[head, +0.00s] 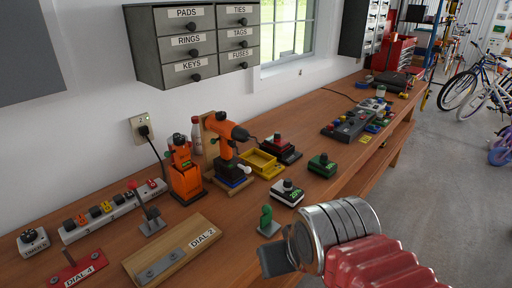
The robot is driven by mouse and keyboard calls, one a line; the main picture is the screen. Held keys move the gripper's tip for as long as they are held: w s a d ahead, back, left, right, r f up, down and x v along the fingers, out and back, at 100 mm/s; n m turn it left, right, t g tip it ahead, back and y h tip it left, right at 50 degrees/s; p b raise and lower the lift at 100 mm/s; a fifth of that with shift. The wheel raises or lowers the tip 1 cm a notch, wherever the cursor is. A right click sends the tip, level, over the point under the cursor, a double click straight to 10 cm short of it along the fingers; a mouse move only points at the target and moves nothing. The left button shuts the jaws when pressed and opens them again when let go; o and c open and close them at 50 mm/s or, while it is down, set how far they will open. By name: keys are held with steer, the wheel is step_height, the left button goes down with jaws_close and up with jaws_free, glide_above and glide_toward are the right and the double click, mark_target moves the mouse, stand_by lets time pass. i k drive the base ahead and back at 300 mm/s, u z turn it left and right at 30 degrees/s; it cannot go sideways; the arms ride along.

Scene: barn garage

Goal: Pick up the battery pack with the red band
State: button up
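A dark battery pack with a red band (277,146) sits on the workbench beside the yellow tray, toward the wall. A dark base or charger shows under or behind it; I cannot tell which. A pack with a white band marked 20% (287,193) and a pack with a green band (322,166) stand nearer the front edge. My gripper (270,261) is in the lower middle, nearer to me than the packs and apart from them. Its dark finger part points left; I cannot see a gap between fingers.
An orange drill (226,137) stands left of the yellow tray (262,164). An orange tool (184,170), a power strip (115,211) and a DIAL 2 board (176,252) are farther left. A small green item (267,220) stands near my gripper. Bare bench lies right of the green-banded pack.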

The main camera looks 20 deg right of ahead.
mark_target(274, 142)
steer(key=u, duration=4.15)
steer(key=k, duration=1.2)
steer(key=u, duration=0.1)
